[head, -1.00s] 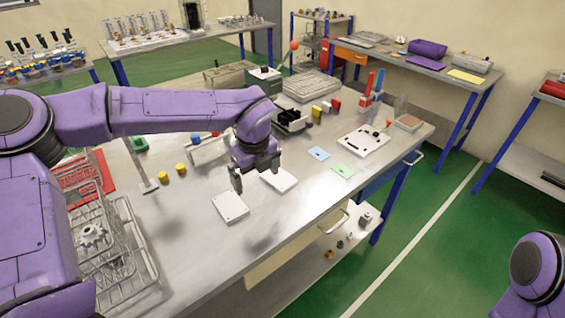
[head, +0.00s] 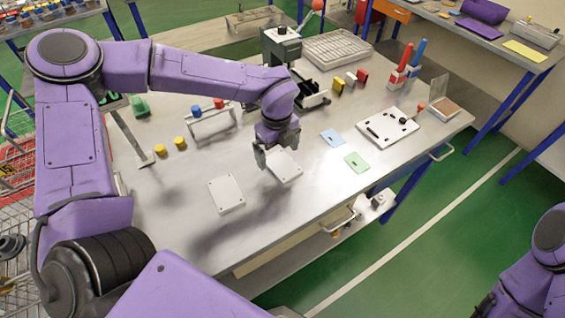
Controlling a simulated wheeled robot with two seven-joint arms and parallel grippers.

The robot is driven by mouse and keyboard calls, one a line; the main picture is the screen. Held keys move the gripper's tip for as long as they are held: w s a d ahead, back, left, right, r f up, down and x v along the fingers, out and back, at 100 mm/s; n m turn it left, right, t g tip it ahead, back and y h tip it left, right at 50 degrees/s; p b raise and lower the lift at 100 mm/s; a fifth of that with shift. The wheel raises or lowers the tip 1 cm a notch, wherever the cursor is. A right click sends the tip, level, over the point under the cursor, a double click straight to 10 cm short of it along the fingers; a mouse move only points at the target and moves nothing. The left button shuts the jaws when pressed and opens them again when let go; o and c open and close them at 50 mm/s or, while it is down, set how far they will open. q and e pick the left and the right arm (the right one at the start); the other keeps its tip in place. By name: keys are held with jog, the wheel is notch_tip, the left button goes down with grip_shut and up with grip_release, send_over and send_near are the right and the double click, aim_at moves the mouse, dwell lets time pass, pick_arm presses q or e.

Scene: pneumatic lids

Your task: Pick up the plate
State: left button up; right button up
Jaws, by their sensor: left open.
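Two white rectangular plates with small holes at their corners lie on the grey metal worktable (head: 300,222). The nearer plate (head: 227,194) lies flat and fully in view. The farther plate (head: 287,168) is partly hidden by my left gripper (head: 277,155). The left gripper points down at the far edge of this farther plate and is open. I cannot tell whether its fingers touch the plate. My right arm shows only at the lower right corner, with its gripper out of view.
A blue card (head: 333,138) and a green card (head: 357,162) lie right of the farther plate. A white fixture board (head: 387,128) is beyond them. Yellow knobs (head: 161,150) and a small rack (head: 210,122) stand to the left. The table's front is clear.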

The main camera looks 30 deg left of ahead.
aim_at(280, 162)
pick_arm(q)
jog(key=f, duration=0.2)
jog(key=w+f, duration=0.1)
jog(key=f, duration=0.1)
jog(key=shift+d+p, duration=0.2)
jog(key=shift+p, duration=0.1)
jog(key=shift+s+r, duration=0.15)
jog(key=shift+s, duration=0.15)
jog(key=c, duration=1.3)
